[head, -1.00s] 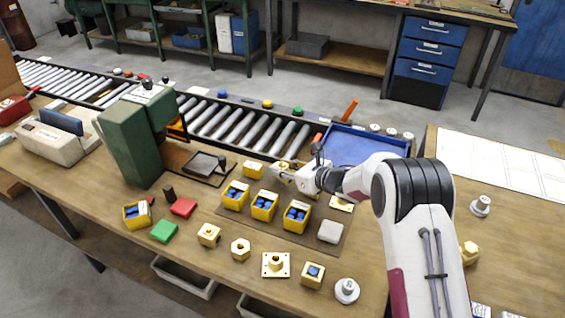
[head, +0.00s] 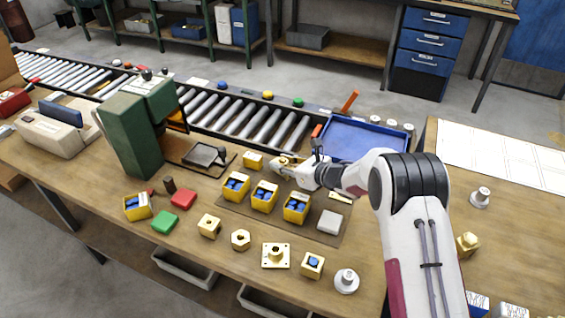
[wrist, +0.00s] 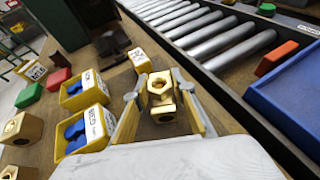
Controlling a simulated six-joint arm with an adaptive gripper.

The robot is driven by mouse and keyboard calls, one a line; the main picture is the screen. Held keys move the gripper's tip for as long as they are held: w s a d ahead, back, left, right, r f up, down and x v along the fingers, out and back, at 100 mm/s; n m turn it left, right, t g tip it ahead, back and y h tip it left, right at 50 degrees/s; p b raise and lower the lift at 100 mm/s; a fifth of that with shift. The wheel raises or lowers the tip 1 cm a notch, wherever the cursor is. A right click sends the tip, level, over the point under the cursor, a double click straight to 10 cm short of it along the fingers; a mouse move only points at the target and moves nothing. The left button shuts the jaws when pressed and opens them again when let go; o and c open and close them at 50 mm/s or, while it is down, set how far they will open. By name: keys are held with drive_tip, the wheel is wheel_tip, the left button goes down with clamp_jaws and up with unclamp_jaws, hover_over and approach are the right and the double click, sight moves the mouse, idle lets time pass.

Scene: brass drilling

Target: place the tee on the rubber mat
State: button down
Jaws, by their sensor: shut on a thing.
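The brass tee (wrist: 161,96) is between the two fingers of my gripper (wrist: 160,103) in the wrist view, and the gripper is shut on it. In the head view my gripper (head: 277,167) is just behind the row of yellow bins, with the tee (head: 287,160) partly hidden at its tips. The dark rubber mat (head: 318,236) lies flat on the bench, under the bins. I cannot tell how high the tee is above the surface.
Several yellow bins with blue parts (head: 264,196) and a white block (head: 329,221) occupy the mat. A yellow block (head: 253,160) stands left of my gripper. A blue tray (head: 365,138) is behind to the right; a green press (head: 128,135) stands left. Brass parts line the front.

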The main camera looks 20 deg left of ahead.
drive_tip(key=shift+f, duration=0.45)
idle(0.5)
drive_tip(key=c, duration=1.6)
unclamp_jaws()
drive_tip(key=shift+f, duration=0.2)
drive_tip(key=shift+d, duration=0.1)
drive_tip(key=shift+s+r, duration=0.1)
drive_tip(key=shift+v, duration=5.9)
